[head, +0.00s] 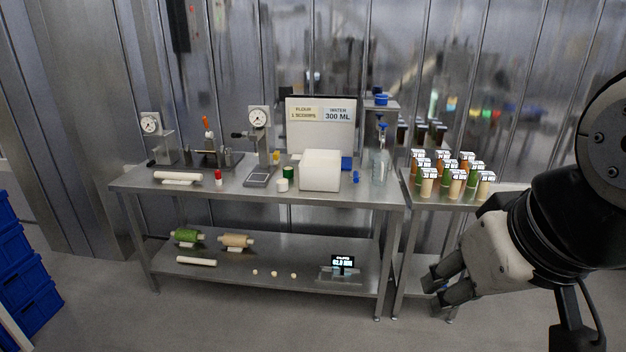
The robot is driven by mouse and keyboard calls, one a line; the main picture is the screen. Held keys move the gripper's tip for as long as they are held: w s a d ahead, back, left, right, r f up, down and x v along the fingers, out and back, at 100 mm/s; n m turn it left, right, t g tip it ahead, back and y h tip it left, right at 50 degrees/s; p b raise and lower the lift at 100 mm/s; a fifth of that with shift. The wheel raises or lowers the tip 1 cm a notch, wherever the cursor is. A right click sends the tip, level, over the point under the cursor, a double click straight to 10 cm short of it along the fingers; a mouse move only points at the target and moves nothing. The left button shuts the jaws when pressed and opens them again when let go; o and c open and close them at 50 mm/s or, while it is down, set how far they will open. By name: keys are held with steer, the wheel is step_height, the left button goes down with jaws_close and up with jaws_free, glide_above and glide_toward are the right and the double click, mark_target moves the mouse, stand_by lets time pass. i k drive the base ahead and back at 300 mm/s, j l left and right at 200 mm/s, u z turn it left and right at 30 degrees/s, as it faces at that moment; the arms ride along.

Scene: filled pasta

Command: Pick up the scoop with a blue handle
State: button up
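I cannot pick out a scoop for sure. Several small blue items show on or around the steel table (130,182). A blue piece (357,177) lies on the tabletop right of the white bin (320,171). A blue block (346,163) stands behind the bin's right side. A blue top (383,127) shows over a clear vessel (380,165), and a blue item (381,99) sits on a raised stand. Any of these handles is too small to tell. My gripper (435,292) is at the lower right, pointing left, its dark fingers apart and nothing visibly held. It is well away from these items.
A second table at right holds several labelled jars (455,184). Dial gauges (259,117), a scale (259,177) and a sign (322,112) stand on the main table. The lower shelf (215,277) holds green and tan rolls. Blue crates (25,265) stand at left. Floor in front is clear.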

mark_target(355, 179)
steer(key=i+z, duration=0.1)
steer(key=z, duration=0.3)
steer(key=i+z, duration=0.1)
steer(key=z, duration=0.35)
steer(key=i+j+z, duration=0.4)
steer(key=i+j, duration=0.15)
steer(key=j, duration=0.2)
steer(key=i+j+z, duration=0.2)
steer(key=j, duration=0.25)
steer(key=i+j, duration=0.35)
steer(key=j, duration=0.15)
